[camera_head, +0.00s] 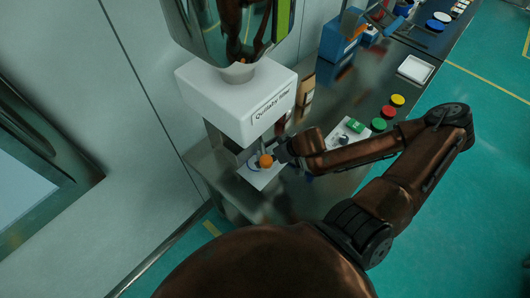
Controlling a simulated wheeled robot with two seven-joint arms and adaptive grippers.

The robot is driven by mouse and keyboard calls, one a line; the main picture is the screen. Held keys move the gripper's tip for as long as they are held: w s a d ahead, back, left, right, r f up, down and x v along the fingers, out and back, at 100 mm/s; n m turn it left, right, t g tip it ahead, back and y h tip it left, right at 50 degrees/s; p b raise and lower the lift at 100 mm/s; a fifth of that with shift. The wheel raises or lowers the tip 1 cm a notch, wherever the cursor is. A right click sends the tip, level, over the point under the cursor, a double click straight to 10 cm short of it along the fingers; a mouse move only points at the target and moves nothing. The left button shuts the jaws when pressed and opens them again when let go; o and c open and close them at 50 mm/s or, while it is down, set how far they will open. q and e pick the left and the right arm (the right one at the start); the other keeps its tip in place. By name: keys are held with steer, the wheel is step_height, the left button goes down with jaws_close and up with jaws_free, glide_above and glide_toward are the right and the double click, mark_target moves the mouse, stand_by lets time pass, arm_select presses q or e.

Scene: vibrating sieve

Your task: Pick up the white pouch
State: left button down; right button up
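A flat white piece (262,179) lies on the metal bench below the nozzle of the white machine, partly hidden by an orange round part (265,161) above it. I cannot tell for sure whether it is the white pouch. My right arm reaches in from the right, and its small dark gripper (281,153) is beside the orange part, close above the white piece. The fingers are too small and dark to show whether they are open, or whether they touch anything. My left gripper is out of view.
The white machine (238,105) with a shiny hopper stands over the bench. A control panel (348,131) with a green part, and red, green and yellow discs (388,111), lie to the right. A white tray (415,69) and blue equipment (342,38) are farther back.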

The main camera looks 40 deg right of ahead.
steer(key=s+d+r+p, duration=0.1)
steer(key=s+r+p, duration=0.2)
steer(key=s+p, duration=0.2)
steer(key=shift+s+d+r, duration=0.15)
steer(key=shift+s+r, duration=0.25)
steer(key=shift+s, duration=0.65)
